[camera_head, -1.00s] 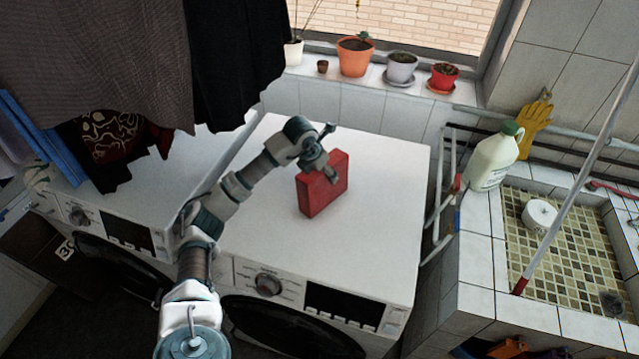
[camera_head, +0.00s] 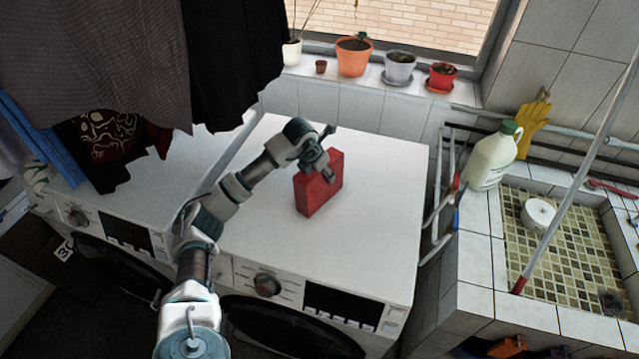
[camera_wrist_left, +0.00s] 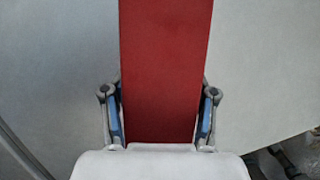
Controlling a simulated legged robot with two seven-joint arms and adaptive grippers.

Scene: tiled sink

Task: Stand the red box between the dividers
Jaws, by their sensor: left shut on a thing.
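The red box (camera_head: 318,188) stands upright on the white top of the right washing machine in the head view. My left gripper (camera_head: 328,172) is at the upper part of the box, coming in from the left. In the left wrist view the red box (camera_wrist_left: 163,70) lies between the two blue-padded fingers (camera_wrist_left: 160,125), one against each side, and the gripper is shut on it. I cannot tell whether the box's bottom touches the machine top. No dividers can be made out in these views. My right gripper is not in view.
The right washing machine's top (camera_head: 375,215) is clear around the box. Dark clothes (camera_head: 235,60) hang at the upper left. Flower pots (camera_head: 353,56) line the sill. A tiled sink (camera_head: 560,250) with a white jug (camera_head: 493,155) and a slanting pole (camera_head: 575,185) is at right.

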